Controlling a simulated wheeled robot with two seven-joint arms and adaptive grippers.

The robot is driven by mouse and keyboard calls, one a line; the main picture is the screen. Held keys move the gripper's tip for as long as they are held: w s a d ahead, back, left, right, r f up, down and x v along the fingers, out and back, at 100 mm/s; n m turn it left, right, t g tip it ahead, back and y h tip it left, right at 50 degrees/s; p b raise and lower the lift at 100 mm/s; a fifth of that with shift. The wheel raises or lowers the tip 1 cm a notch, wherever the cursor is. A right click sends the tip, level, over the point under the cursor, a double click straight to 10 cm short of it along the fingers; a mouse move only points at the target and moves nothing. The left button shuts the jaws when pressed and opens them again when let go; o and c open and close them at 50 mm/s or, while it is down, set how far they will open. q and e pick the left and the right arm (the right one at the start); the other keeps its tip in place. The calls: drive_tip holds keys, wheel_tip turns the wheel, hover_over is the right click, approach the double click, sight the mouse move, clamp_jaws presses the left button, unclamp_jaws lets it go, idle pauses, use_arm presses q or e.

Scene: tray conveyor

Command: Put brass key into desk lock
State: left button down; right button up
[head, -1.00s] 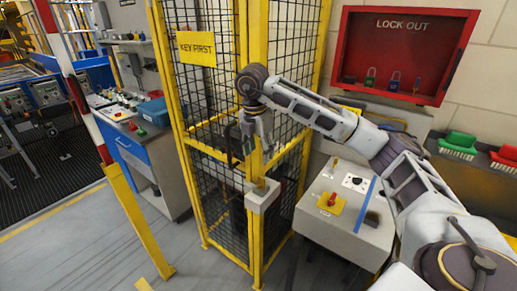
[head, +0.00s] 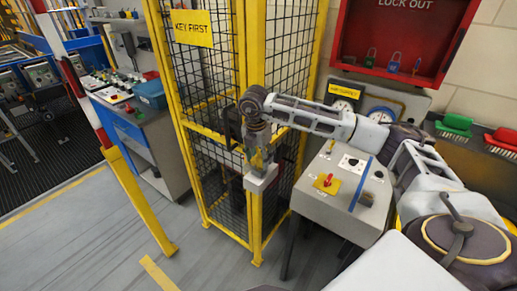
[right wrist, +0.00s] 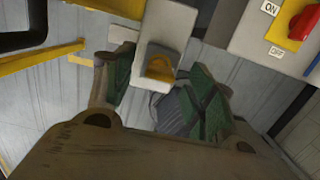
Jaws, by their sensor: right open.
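The brass key (right wrist: 160,68) shows as a yellow piece at the pale grey lock box (head: 262,178) on the yellow cage post; the box also shows in the right wrist view (right wrist: 168,22). My right gripper (head: 257,157) points down just above this box. In the right wrist view its green-padded fingers (right wrist: 162,82) are apart, one on each side of the key, with gaps visible. The desk lock seems to be the dark round keyhole on a white plate (head: 353,164) on the grey desk (head: 340,208), right of the gripper. My left gripper is out of view.
A red switch on a yellow plate (head: 327,183) and a blue bar (head: 360,185) are on the desk top. The yellow mesh cage (head: 215,160) stands directly behind the gripper. A red lockout cabinet (head: 400,45) hangs on the wall. Open floor lies in front.

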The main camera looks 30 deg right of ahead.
sight(260, 159)
drive_tip(key=shift+d+f, duration=0.1)
drive_tip(key=shift+f, duration=0.9)
drive_tip(key=c, duration=1.1)
drive_tip(key=shift+r+p, duration=0.9)
drive_tip(key=shift+r, duration=1)
drive_tip(key=shift+r+p, duration=0.85)
drive_tip(key=shift+r, duration=1.1)
drive_tip(key=shift+f, duration=0.15)
